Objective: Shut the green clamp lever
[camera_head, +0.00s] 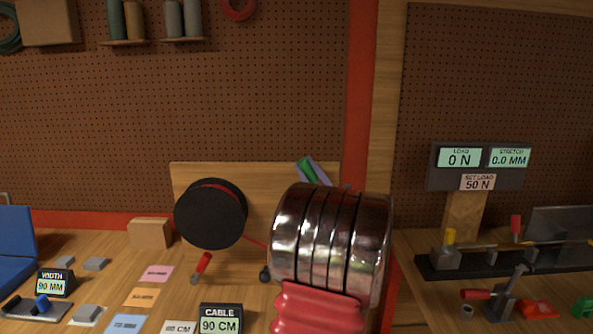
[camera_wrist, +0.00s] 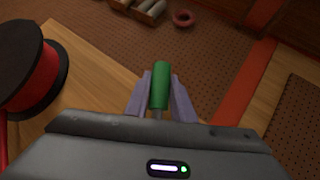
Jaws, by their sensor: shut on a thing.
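The green clamp lever (camera_wrist: 160,86) stands between the two purple-grey fingers of my gripper (camera_wrist: 160,98) in the wrist view. The fingers are shut on its green handle, with the handle's tip reaching past the fingertips. In the head view the green lever (camera_head: 305,170) shows at the top edge of the wooden backboard, with part of my gripper (camera_head: 318,171) beside it. My shiny arm hides the lever's base and the clamp body in the head view.
A black-flanged spool (camera_head: 211,214) with red cable is mounted left of the lever; it also shows in the wrist view (camera_wrist: 32,75). A red-handled lever (camera_head: 202,265) is below it. A cable display (camera_head: 220,319) reads 90 cm. A load tester display (camera_head: 479,167) stands right.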

